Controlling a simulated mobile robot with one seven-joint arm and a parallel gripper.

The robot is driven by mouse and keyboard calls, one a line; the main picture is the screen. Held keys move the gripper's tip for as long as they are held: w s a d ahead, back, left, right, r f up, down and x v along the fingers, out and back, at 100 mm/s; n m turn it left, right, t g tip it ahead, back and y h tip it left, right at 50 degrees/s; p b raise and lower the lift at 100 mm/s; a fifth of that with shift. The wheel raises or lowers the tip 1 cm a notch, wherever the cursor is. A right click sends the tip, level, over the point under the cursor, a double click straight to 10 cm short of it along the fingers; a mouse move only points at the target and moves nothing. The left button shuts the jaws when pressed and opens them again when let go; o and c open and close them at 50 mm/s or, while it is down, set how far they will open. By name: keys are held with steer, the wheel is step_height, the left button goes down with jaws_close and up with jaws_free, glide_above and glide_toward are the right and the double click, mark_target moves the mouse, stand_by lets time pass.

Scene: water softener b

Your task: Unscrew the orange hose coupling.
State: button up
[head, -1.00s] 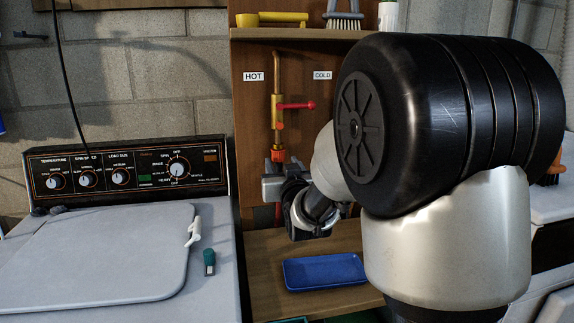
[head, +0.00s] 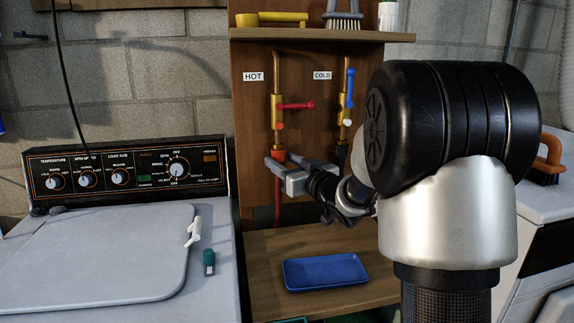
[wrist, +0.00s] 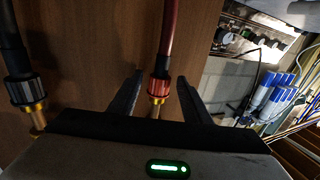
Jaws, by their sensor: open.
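The orange hose coupling (head: 280,156) sits at the lower end of the brass valve (head: 277,112) under the HOT label. A red hose (head: 278,205) hangs below it. In the wrist view the coupling (wrist: 159,88) shows red-orange, with brass at its end and the red hose (wrist: 170,32) on its other side. My gripper (head: 282,164) is at the coupling's height. In the wrist view my gripper (wrist: 160,78) is open, with one finger on each side of the coupling and visible gaps beside it. Contact with the coupling does not show.
The COLD valve (head: 346,103) stands to the right, with a black hose coupling (wrist: 26,88) beside my gripper in the wrist view. A shelf (head: 320,35) is above. A blue tray (head: 325,271) lies on the wooden ledge below. A washer (head: 95,250) stands at left.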

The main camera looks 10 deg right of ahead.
steer(key=shift+w+a, duration=0.2)
steer(key=shift+w, duration=0.35)
steer(key=shift+r, duration=0.45)
steer(key=shift+c, duration=0.4)
